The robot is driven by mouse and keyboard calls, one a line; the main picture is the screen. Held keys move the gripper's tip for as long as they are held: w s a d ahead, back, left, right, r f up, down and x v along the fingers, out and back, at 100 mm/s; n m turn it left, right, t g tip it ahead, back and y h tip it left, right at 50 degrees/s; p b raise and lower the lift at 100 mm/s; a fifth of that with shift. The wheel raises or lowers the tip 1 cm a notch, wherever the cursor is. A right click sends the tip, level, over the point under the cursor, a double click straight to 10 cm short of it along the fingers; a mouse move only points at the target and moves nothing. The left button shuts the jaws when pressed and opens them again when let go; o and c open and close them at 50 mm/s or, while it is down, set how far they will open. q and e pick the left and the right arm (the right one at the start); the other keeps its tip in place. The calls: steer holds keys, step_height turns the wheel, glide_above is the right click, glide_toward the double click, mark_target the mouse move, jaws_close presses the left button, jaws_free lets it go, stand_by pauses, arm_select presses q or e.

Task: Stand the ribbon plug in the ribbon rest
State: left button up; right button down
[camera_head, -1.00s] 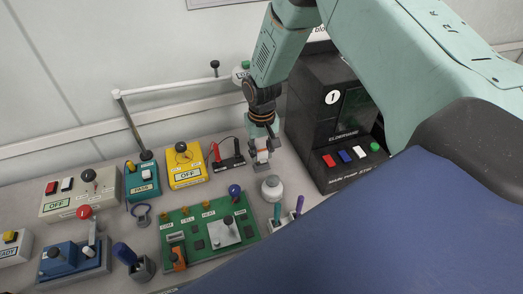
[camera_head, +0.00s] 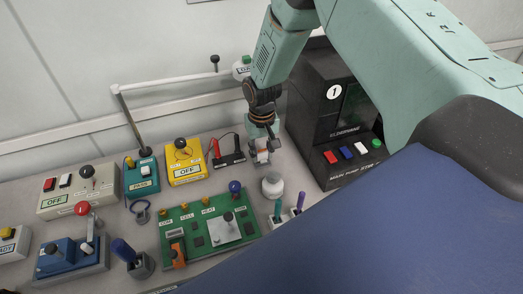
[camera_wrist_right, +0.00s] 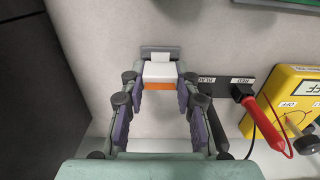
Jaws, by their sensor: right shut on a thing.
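My right gripper (camera_head: 262,152) points down at the back of the bench, left of the black cabinet. In the right wrist view, the gripper (camera_wrist_right: 160,98) has its two fingers on either side of a small white and orange block (camera_wrist_right: 159,72), which seems to be the ribbon plug. It is shut on this block. A dark grey piece (camera_wrist_right: 160,52) shows just beyond the block and may be the ribbon rest. I cannot tell whether the block touches it or is seated in it. My left gripper is not in view.
A black red-and-black lead holder (camera_head: 229,160) and a yellow meter (camera_head: 187,165) stand left of the gripper. The black cabinet (camera_head: 318,125) is close on the right. A round white pot (camera_head: 272,186) and a green board (camera_head: 195,235) lie in front.

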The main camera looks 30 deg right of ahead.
steer(key=shift+f, duration=0.15)
steer(key=c, duration=0.9)
jaws_free()
